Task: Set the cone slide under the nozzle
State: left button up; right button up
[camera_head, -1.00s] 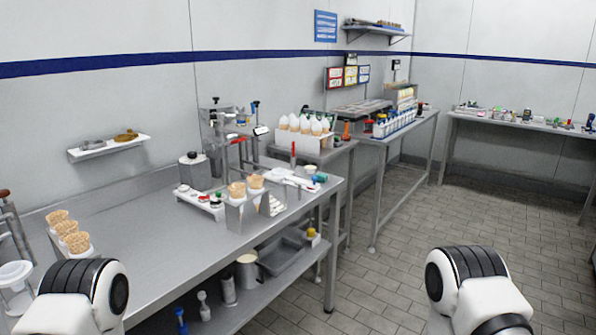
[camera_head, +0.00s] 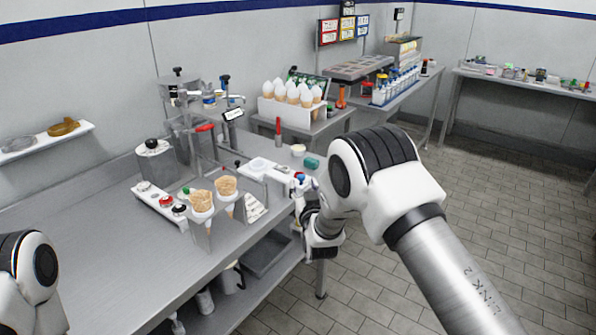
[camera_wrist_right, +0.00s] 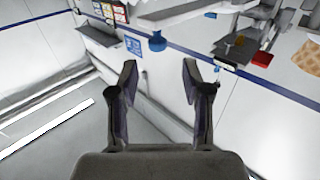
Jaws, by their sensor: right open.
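What looks like the cone slide is a white plate with a round recess (camera_head: 262,168), lying near the right end of the steel bench. The dispenser (camera_head: 208,100), with a red handle, stands left of and behind it; I cannot make out the nozzle tip clearly. My right gripper shows open and empty in the wrist view (camera_wrist_right: 159,78), its two dark fingers apart. In the head view my right arm reaches to the bench's right edge, close to the slide's right end, with its gripper mostly hidden behind the wrist. Only part of my left arm shows; its gripper is out of view.
Two waffle cones (camera_head: 226,187) stand in a metal holder at the bench's front edge, beside a white strip with coloured knobs (camera_head: 160,205). A white box of white-topped cones (camera_head: 290,110) stands behind. A teal item (camera_head: 312,163) lies near my right arm. The bench's left part is clear.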

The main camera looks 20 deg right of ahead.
aim_at(302, 179)
jog(key=w, duration=0.2)
jog(key=w+f, duration=0.1)
jog(key=w, duration=0.1)
jog(key=w+d, duration=0.1)
jog(key=w, duration=0.1)
jog(key=shift+f+p, duration=0.2)
jog(key=shift+p, duration=0.2)
jog(key=shift+w+d, duration=0.1)
jog(key=shift+w, duration=0.15)
jog(key=shift+s+r, duration=0.25)
jog(key=shift+r, duration=0.05)
jog(key=shift+w+f, duration=0.15)
grip_shut()
pick_arm(q)
jog(key=shift+w+d+r, duration=0.1)
jog(key=shift+w+r, duration=0.25)
jog(key=shift+r, duration=0.1)
jog(key=shift+f, duration=0.1)
